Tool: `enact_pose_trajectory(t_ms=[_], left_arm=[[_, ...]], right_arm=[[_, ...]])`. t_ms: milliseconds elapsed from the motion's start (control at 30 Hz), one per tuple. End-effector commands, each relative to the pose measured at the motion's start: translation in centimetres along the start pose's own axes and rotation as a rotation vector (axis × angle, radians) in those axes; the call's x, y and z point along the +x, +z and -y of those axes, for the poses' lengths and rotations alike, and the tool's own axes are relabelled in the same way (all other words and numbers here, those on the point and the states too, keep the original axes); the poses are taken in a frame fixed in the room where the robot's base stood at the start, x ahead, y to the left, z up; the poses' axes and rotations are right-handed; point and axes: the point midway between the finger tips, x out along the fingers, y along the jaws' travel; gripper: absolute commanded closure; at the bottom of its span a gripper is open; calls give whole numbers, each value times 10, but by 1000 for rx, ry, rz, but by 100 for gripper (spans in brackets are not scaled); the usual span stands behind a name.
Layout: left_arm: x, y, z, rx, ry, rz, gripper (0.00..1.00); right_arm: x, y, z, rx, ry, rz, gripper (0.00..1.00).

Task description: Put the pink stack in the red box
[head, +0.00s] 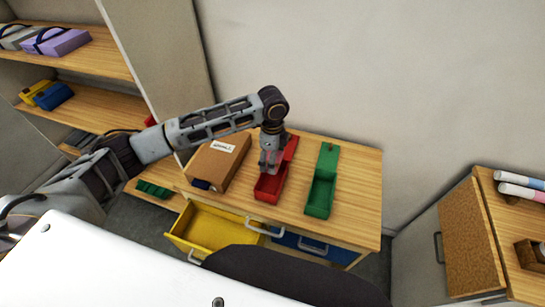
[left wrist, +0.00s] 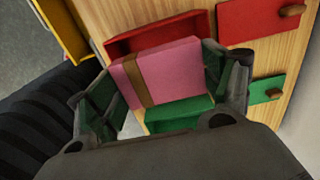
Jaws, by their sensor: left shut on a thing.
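The pink stack (left wrist: 180,62) has a brown band around it. My left gripper (head: 270,160) is shut on it, with one finger on each side in the left wrist view (left wrist: 160,68). In the head view the gripper is over the red box (head: 268,190), and the stack cannot be made out clearly there. The red box also shows behind the stack in the left wrist view (left wrist: 120,46), partly hidden by it. Its red lid (left wrist: 262,18) is open. Whether the stack is inside the box or just above it, I cannot tell. My right gripper is not in view.
An open green box (head: 320,196) stands right of the red box. A brown labelled carton (head: 217,160) stands on the left. Below, a yellow drawer (head: 208,230) is pulled out, and a blue drawer (head: 312,246) shows. The tabletop's right side is clear.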

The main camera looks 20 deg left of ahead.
Motion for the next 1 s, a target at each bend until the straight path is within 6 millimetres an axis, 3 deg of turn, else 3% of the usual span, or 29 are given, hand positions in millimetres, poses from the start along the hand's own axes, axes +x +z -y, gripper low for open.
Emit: enact_pose_trajectory(t_ms=[567,1000], left_arm=[[5,0,0,0,0,0,45],[29,0,0,0,1,0,45]], right_arm=[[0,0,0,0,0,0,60],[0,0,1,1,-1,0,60]])
